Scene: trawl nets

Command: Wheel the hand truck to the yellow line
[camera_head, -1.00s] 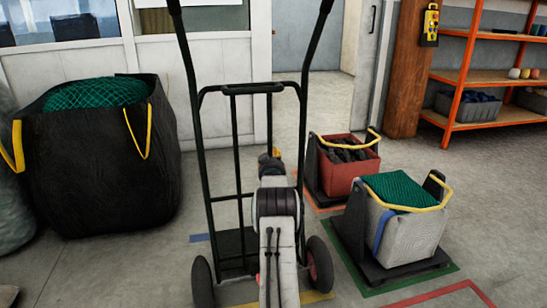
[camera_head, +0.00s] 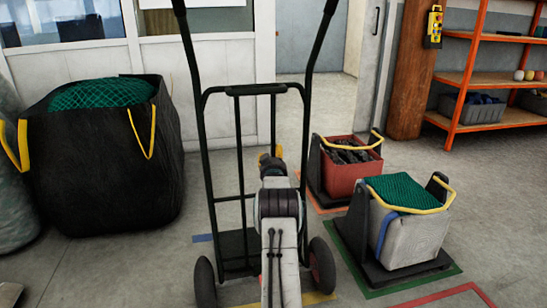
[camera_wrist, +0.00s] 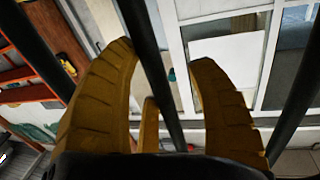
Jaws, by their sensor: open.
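The hand truck (camera_head: 238,90) stands upright close in front of me, a dark tubular frame with two rubber wheels. A yellow line (camera_head: 318,297) shows on the floor low in the head view, partly hidden by the truck's right wheel and my arm. My gripper (camera_head: 266,160) is at the truck's frame, mostly hidden behind my wrist. In the wrist view, its yellow fingers (camera_wrist: 162,58) are apart, with a dark bar of the truck running between them. I cannot tell whether either finger touches the bar.
A large black bag with green net (camera_head: 100,150) stands at the left. A red crate (camera_head: 348,175) and a grey crate with green net (camera_head: 412,235) stand on dark bases at the right. Orange shelves (camera_head: 470,75) are farther back. Open floor lies between bag and truck.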

